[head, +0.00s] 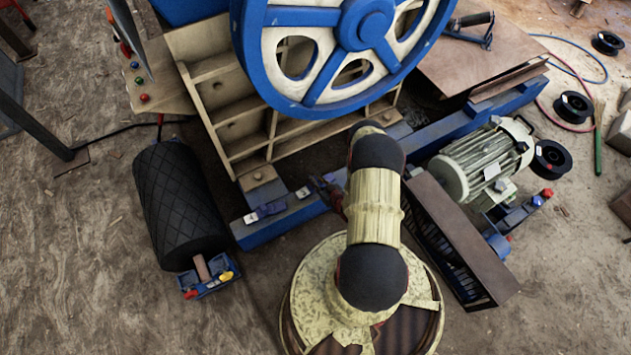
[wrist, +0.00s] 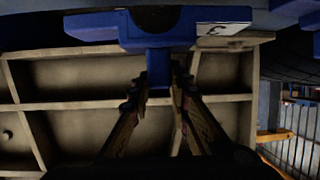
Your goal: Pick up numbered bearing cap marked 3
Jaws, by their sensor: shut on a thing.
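The bearing cap marked 3 (wrist: 128,27) is a blue block with a stem below it. It shows at the top middle of the wrist view, with a white label reading 3, turned upside down, at its right. My gripper (wrist: 160,88) is shut on the blue stem, one finger on each side. In the head view my arm covers much of the area, and I cannot clearly make out the grip. Small blue pieces with pale tags (head: 265,210) lie on the blue beam (head: 285,220) left of my arm.
The crusher's blue-and-cream flywheel (head: 365,25) and ribbed cream frame (head: 225,95) stand close beyond my arm. A black roller (head: 180,205) is at left and a motor (head: 480,160) at right. Cable spools (head: 573,107) lie farther right. Open floor (head: 75,260) is at lower left.

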